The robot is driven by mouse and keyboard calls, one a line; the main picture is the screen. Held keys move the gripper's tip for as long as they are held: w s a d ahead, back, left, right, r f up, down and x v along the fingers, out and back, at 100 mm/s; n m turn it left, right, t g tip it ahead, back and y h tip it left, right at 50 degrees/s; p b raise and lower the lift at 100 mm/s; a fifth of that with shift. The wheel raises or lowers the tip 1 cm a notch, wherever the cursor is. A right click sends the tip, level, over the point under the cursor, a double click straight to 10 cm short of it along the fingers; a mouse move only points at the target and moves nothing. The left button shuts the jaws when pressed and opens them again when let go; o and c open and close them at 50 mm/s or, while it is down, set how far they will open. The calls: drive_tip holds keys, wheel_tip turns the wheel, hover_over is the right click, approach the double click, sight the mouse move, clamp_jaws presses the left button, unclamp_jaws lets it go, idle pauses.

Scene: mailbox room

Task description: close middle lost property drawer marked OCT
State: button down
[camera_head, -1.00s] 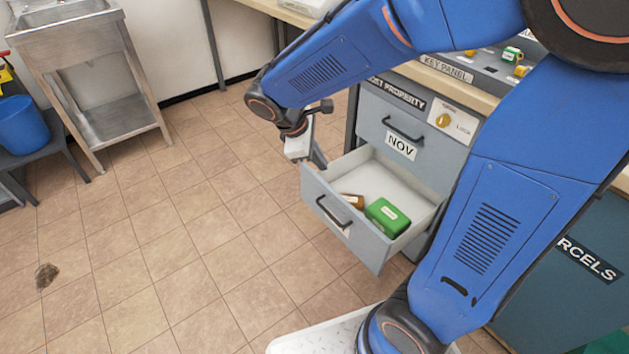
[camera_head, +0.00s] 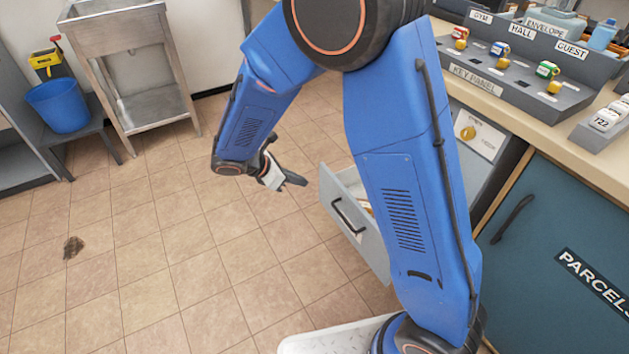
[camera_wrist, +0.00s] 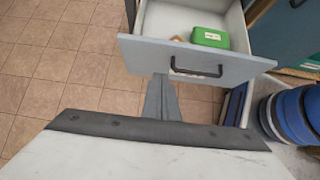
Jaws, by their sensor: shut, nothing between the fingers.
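The grey middle drawer (camera_head: 352,190) stands pulled out in the head view, partly hidden behind my arm. Its front has a dark bar handle (camera_head: 347,214); the wrist view also shows the drawer front (camera_wrist: 160,52). A green box (camera_wrist: 210,37) with a pale label lies inside, with a brownish thing beside it. The OCT marking is not readable. My gripper (camera_head: 298,180) is shut and empty, just left of and in front of the drawer front. In the wrist view its fingertips (camera_wrist: 161,78) overlap the front's lower edge; contact cannot be told.
The key panel (camera_head: 500,85) sits on the counter above, and a blue PARCELS cabinet (camera_head: 560,225) stands to the right. A metal sink stand (camera_head: 150,105) and a blue bucket (camera_head: 58,105) are at the far left.

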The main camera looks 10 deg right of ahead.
sight(336, 185)
drive_tip(key=shift+w+d+r+x, duration=0.1)
drive_tip(key=shift+d+r+x, duration=0.25)
drive_tip(key=shift+x, duration=1.65)
drive_tip(key=shift+w+d+r+x, duration=0.1)
drive_tip(key=shift+d+r+x, duration=0.2)
drive_tip(key=shift+x, duration=1.75)
drive_tip(key=shift+w+d+r+x, duration=0.1)
drive_tip(key=shift+d+r+x, duration=0.25)
drive_tip(key=shift+x, duration=1.65)
drive_tip(key=w+d, duration=0.3)
drive_tip(key=d, duration=0.8)
drive_tip(key=w+d, duration=0.4)
drive_tip(key=d, duration=0.7)
